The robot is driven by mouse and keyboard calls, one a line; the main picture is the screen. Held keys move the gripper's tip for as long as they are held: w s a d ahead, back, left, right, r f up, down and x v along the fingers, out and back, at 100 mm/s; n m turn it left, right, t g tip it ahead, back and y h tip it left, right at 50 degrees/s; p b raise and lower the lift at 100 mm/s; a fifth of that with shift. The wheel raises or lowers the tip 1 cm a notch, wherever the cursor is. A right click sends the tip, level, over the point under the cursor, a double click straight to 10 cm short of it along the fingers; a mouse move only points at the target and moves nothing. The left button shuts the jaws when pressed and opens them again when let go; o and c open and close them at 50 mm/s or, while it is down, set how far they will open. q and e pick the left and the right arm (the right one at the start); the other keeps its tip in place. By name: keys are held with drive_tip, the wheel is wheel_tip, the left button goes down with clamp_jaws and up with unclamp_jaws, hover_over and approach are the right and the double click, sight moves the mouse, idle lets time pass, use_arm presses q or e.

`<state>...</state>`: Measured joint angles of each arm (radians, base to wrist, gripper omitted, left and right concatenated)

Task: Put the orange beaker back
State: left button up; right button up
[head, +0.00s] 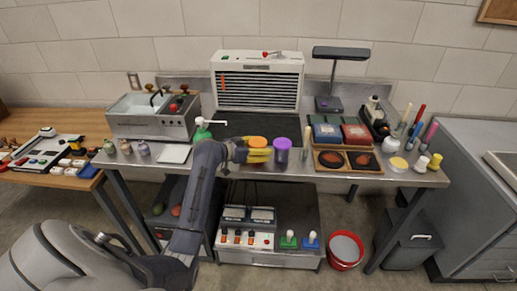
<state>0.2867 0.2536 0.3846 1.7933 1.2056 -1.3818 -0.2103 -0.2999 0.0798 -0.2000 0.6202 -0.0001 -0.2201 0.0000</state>
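The orange beaker (257,141) is at the front of the metal bench, left of the purple beaker (282,146). My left gripper (260,154), with yellow fingers, is at the orange beaker and hides its lower part. I cannot tell whether the fingers are closed on it or only around it, nor whether it is lifted. My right gripper is not in view.
A green bottle with a white pump (202,131) stands left of my gripper. A wooden tray (348,170) with dark and red contents lies to the right. A louvred cabinet (258,80) stands behind. A red bucket (345,250) is on the floor.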

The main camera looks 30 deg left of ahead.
use_arm(q)
drive_tip(key=shift+o, duration=0.9)
drive_tip(key=shift+r, duration=0.15)
drive_tip(key=v, duration=1.2)
drive_tip(key=shift+d, duration=0.1)
idle(0.6)
